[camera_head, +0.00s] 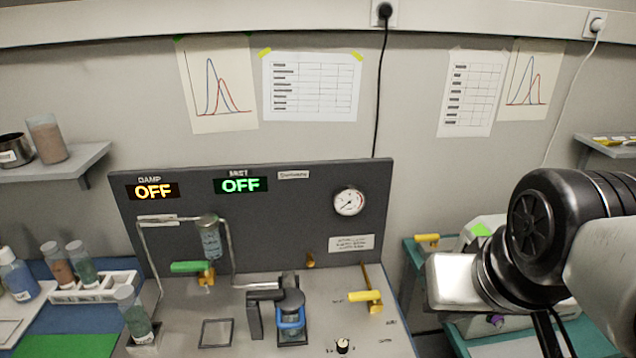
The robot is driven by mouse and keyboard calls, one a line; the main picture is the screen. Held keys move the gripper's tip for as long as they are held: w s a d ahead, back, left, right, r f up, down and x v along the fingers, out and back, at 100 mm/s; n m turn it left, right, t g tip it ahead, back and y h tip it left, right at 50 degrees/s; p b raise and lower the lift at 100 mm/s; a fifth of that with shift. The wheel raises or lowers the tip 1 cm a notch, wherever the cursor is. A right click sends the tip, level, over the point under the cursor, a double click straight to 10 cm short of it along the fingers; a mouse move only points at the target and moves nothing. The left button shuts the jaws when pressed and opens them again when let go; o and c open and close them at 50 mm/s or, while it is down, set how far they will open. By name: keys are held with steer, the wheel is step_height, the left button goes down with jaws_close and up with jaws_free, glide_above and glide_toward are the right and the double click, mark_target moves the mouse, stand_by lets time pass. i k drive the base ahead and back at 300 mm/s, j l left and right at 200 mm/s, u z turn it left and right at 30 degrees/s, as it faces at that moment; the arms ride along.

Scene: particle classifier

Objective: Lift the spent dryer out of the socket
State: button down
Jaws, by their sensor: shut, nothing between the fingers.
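Which vessel is the spent dryer is not clear to me. A clear column with grey-blue filling (210,238) stands upright between bent metal tubes on the panel, above a green-handled valve (190,267). A capped vial with dull green filling (136,315) stands tilted in a small pale block (143,344) at the panel's lower left. A blue-banded jar (291,318) sits beside a black bracket (256,315). My gripper (458,282) shows only as a silver body at the right, beyond the panel's right edge. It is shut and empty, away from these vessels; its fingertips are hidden.
A yellow-handled valve (366,296) and a knob (342,346) sit on the panel's right side. Both displays read OFF. A teal-edged bench (411,258) lies behind my arm.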

mark_target(134, 313)
steer(key=k+j+u, duration=0.15)
steer(key=u, duration=0.3)
steer(key=k+j+u, duration=0.1)
steer(key=j+u, duration=0.55)
steer(key=u, duration=0.3)
steer(key=i+j+z, duration=0.45)
steer(key=j, duration=0.3)
steer(key=i+j+z, duration=0.2)
steer(key=j, duration=0.2)
